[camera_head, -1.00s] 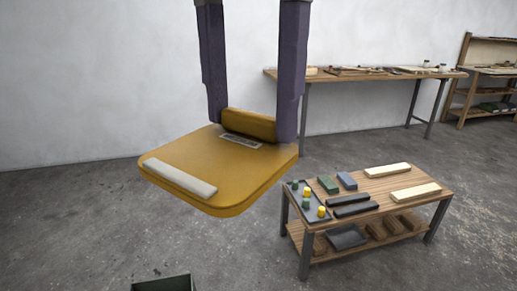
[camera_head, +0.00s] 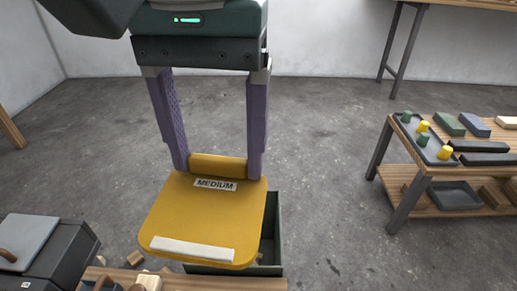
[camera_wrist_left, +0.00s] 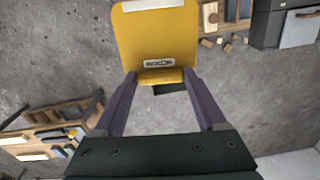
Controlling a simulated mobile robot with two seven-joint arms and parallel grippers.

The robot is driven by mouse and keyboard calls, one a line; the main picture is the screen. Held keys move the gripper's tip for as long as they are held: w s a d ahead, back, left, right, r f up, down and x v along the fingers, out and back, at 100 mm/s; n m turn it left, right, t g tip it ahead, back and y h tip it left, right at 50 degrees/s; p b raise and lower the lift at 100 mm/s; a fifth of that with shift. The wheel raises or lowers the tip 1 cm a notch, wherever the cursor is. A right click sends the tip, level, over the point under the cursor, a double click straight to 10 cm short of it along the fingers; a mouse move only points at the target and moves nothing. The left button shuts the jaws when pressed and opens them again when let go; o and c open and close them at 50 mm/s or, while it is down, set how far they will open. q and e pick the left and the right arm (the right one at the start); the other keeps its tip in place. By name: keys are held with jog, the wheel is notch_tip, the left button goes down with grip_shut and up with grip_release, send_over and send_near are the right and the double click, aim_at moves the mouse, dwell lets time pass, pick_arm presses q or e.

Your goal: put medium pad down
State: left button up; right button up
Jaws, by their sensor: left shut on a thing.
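The medium pad (camera_head: 205,220) is a yellow plate with a "MEDIUM" label, a white strip along its near edge and a raised yellow grip block at its far edge. My left gripper (camera_head: 218,168) has its two purple fingers shut on this block, one on each side. The pad hangs in the air, in front of a dark green bin (camera_head: 273,225) on the floor and partly hiding it. In the left wrist view the pad (camera_wrist_left: 158,38) stretches out beyond the fingers. My right gripper is not in view.
A low two-level table (camera_head: 436,172) with dark bars, coloured blocks and pegs stands at the right. Grey floor (camera_head: 325,170) between them is clear.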

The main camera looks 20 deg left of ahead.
pick_arm(q)
jog(key=shift+n, duration=0.7)
jog(key=f+b, duration=0.6)
jog(key=f, duration=0.4)
jog(key=s+d+f+b, duration=0.1)
jog(key=f+b, duration=0.5)
jog(key=f, duration=0.5)
jog(key=d+f+b, duration=0.1)
jog(key=f+b, duration=0.5)
jog(key=f, duration=0.5)
jog(key=shift+s, duration=0.25)
notch_tip(320, 180, down, 4)
jog(key=b, duration=0.3)
jog(key=shift+f, duration=0.1)
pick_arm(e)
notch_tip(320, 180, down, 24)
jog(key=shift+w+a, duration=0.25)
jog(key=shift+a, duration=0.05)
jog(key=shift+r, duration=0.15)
pick_arm(q)
jog(key=o, duration=1.3)
jog(key=shift+c, duration=0.2)
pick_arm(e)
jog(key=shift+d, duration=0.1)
